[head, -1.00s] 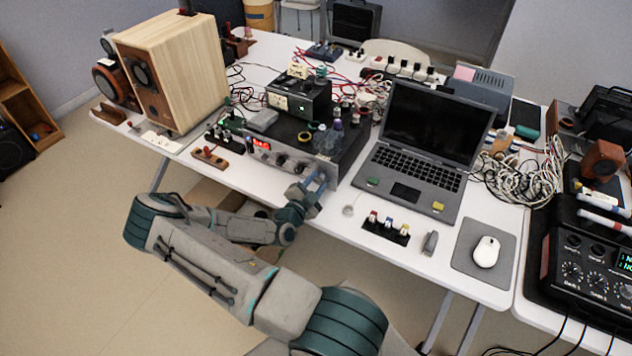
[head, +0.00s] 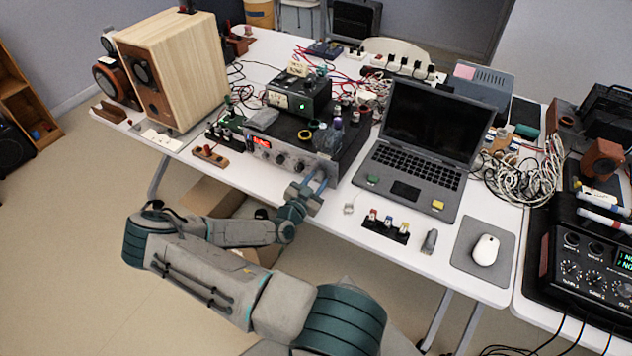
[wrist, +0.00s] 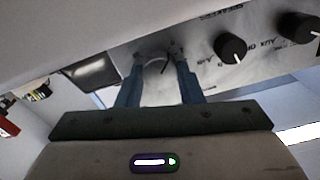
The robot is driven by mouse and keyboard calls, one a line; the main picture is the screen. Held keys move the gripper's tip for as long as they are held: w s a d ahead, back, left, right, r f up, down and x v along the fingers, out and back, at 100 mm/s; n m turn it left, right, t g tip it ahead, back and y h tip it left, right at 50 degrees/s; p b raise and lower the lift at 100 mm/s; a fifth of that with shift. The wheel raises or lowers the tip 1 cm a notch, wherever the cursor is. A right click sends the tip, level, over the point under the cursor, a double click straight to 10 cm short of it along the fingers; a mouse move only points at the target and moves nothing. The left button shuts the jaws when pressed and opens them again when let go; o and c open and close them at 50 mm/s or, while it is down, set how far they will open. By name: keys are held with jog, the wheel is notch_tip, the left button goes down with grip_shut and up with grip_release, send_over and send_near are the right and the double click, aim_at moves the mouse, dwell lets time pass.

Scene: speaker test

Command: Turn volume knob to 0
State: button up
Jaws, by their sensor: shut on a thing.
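The amplifier (head: 262,155) stands on the white table with its knobbed front panel facing me and a red lit display at its left. My gripper (head: 324,172) is at the right end of that panel. In the wrist view, my two blue fingers (wrist: 157,62) are shut on a round pale knob (wrist: 156,70), one on each side. A dark line shows on the knob's face; its exact setting is not readable. Two black knobs with white pointer lines, a nearer one (wrist: 229,47) and a farther one (wrist: 297,27), sit to the right, clear of my fingers.
An open laptop (head: 410,178) is close to the right of the amplifier. A wooden speaker (head: 185,75) stands at the left. A small black block with coloured connectors (head: 386,228) and a mouse (head: 486,251) lie near the front edge. Loose cables clutter the back.

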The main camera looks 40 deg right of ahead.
jog(key=shift+f, duration=0.1)
jog(key=o, duration=1)
jog(key=shift+c, duration=0.2)
jog(key=shift+a, duration=0.1)
jog(key=b+v, duration=0.2)
jog(key=v, duration=1.1)
jog(key=shift+s+a+b, duration=0.15)
jog(key=shift+a+b, duration=0.2)
jog(key=shift+b, duration=0.05)
